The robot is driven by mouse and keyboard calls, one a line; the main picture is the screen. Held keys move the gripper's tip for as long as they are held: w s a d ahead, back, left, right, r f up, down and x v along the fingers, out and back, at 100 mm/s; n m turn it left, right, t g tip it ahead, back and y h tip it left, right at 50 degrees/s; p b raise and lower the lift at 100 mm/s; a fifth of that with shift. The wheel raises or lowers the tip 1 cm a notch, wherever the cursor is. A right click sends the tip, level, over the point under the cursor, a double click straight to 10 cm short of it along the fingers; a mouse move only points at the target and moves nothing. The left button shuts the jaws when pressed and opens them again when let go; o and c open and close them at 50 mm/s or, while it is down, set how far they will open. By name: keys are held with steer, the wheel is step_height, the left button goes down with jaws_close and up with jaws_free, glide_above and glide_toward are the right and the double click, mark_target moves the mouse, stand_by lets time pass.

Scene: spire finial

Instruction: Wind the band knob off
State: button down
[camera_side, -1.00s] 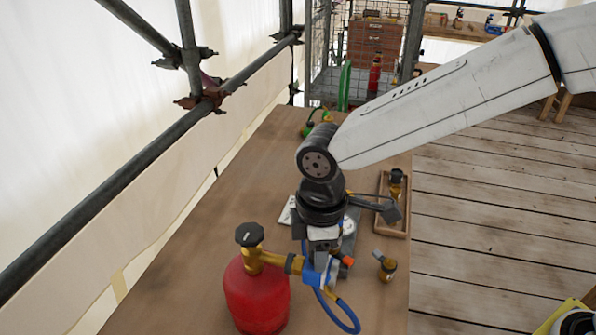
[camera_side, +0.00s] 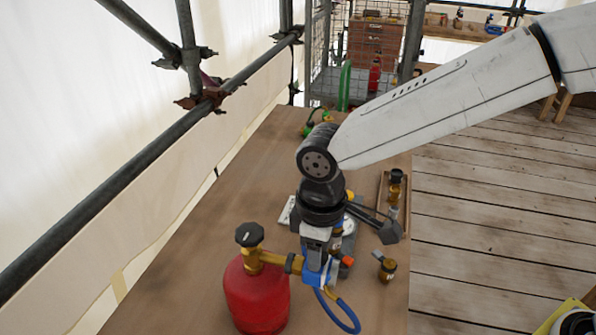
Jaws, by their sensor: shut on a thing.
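A red gas cylinder (camera_side: 256,300) stands at the table's front, with a black-topped brass valve (camera_side: 250,246). A brass fitting (camera_side: 280,260) runs right from the valve to a blue regulator body (camera_side: 316,278). My gripper (camera_side: 316,262) points down over the regulator, its jaws shut at the regulator's top. The band knob itself is hidden between and behind the jaws, so I cannot see its shape or thread.
A blue hose (camera_side: 343,315) curls from the regulator. A small brass piece (camera_side: 387,266) stands to the right. A wooden tray (camera_side: 405,226) with brass parts lies behind it. The table's left front is clear.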

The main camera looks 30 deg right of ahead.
steer(key=m, duration=0.4)
steer(key=shift+m, duration=0.3)
steer(key=m, duration=0.4)
steer(key=shift+m, duration=0.3)
steer(key=m, duration=0.4)
steer(key=shift+m, duration=0.3)
steer(key=m, duration=1.3)
steer(key=shift+m, duration=0.3)
steer(key=m, duration=0.4)
steer(key=shift+m, duration=2)
steer(key=shift+d, duration=0.1)
